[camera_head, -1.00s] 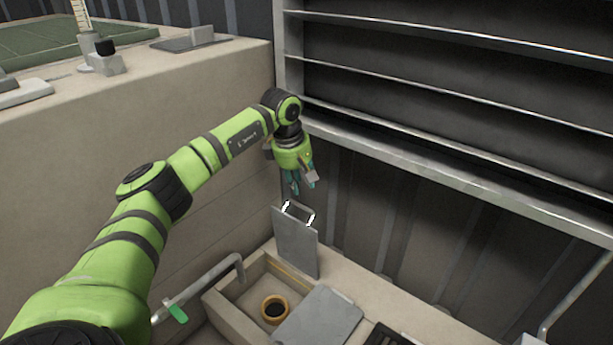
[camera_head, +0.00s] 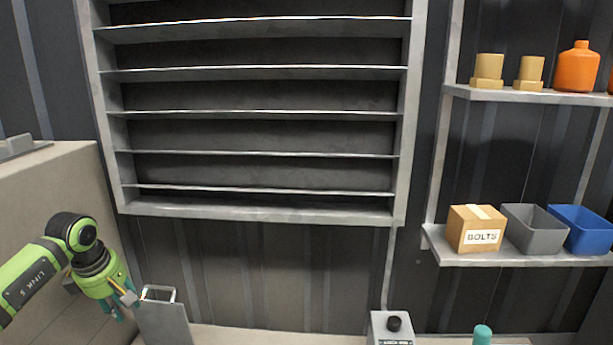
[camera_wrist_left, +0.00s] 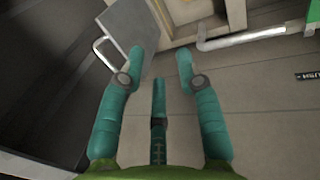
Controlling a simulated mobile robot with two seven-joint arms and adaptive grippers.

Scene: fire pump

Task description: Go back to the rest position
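My left gripper (camera_head: 118,306) hangs at the lower left of the head view, fingers pointing down. In the left wrist view its teal fingers (camera_wrist_left: 160,68) are spread apart with nothing between them, so it is open and empty. A grey plate with a metal handle (camera_head: 164,324) stands upright just right of the gripper in the head view. The plate also shows at the top left of the wrist view (camera_wrist_left: 130,28), apparently apart from the fingers. My right gripper is not in view.
A beige block (camera_head: 50,195) is beside my left arm. An empty wall rack (camera_head: 260,211) fills the middle. At right, shelves hold a bolts box (camera_head: 470,228), a grey bin (camera_head: 533,234), a blue bin (camera_head: 585,235) and an orange bottle (camera_head: 576,68). A bent pipe (camera_wrist_left: 245,38) shows in the wrist view.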

